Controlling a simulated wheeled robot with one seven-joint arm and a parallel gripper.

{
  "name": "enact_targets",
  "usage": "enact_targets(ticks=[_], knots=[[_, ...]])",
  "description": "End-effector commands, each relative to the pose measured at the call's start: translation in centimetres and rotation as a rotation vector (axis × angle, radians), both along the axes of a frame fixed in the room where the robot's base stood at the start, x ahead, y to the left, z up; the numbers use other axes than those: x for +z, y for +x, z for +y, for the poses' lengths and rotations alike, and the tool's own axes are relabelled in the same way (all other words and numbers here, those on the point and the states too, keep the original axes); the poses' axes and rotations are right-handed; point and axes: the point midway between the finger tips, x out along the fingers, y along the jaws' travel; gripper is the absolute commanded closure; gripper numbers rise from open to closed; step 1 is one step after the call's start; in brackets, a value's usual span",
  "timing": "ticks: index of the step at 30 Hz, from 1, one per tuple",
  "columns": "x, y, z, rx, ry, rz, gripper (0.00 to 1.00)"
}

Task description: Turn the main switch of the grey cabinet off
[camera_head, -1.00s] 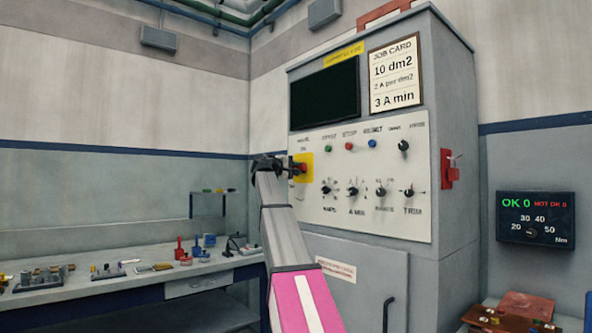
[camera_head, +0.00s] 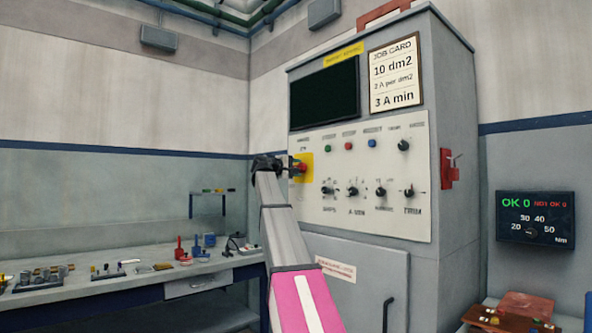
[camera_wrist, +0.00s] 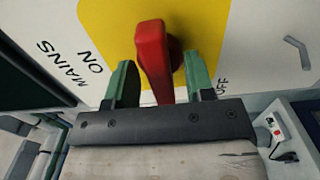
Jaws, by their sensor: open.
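The grey cabinet (camera_head: 452,120) stands at the centre right in the head view, with a white control panel (camera_head: 415,222). Its main switch (camera_head: 303,168) is a red handle on a yellow plate (camera_head: 308,160) at the panel's left edge. In the wrist view the red switch (camera_wrist: 153,55) stands out from the yellow plate (camera_wrist: 205,30), between ON and OFF lettering. My gripper (camera_wrist: 160,83) is open, with one green finger on each side of the red handle. A gap shows on the left; contact on the right cannot be told. In the head view my gripper (camera_head: 278,165) partly covers the plate's left side.
Several knobs and buttons sit on the panel right of the switch. A dark screen (camera_head: 325,95) and a job card (camera_head: 395,75) are above. A workbench (camera_head: 110,293) with small parts stands at the left. A torque display (camera_head: 536,219) hangs at the right.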

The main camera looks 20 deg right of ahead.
Motion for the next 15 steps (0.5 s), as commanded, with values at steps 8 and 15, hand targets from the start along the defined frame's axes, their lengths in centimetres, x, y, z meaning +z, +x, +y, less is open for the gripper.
enact_targets(ticks=[8,15], knots=[[-0.1,-0.9,2.4,0.002,0.000,-0.001,0.51],[-0.1,-2.5,6.7,0.002,0.000,0.000,0.51]])
